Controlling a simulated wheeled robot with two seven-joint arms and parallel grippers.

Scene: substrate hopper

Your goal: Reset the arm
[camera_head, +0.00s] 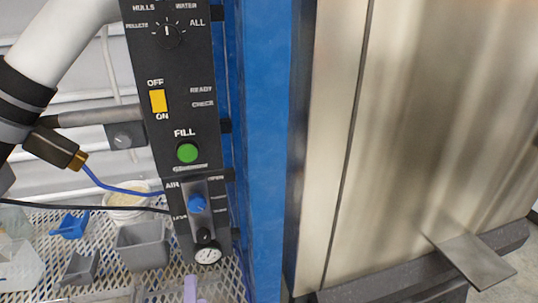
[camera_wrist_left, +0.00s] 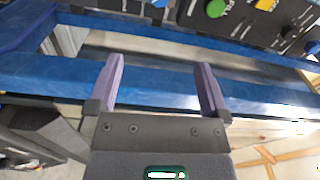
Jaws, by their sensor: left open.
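In the wrist view my left gripper (camera_wrist_left: 158,82) shows two purple fingers spread wide with nothing between them. Behind the fingers runs a blue frame beam (camera_wrist_left: 145,84). In the head view a purple fingertip (camera_head: 190,289) shows at the bottom edge, below the black control panel (camera_head: 180,130); the rest of that gripper is out of frame. My right gripper is not in view.
A blue post (camera_head: 264,150) stands right of the panel, beside a large metal-faced hopper body (camera_head: 430,120) with a protruding plate (camera_head: 473,262). At lower left a mesh shelf (camera_head: 215,282) holds a grey bin (camera_head: 143,245), a blue scoop (camera_head: 70,226) and a white tub (camera_head: 127,203).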

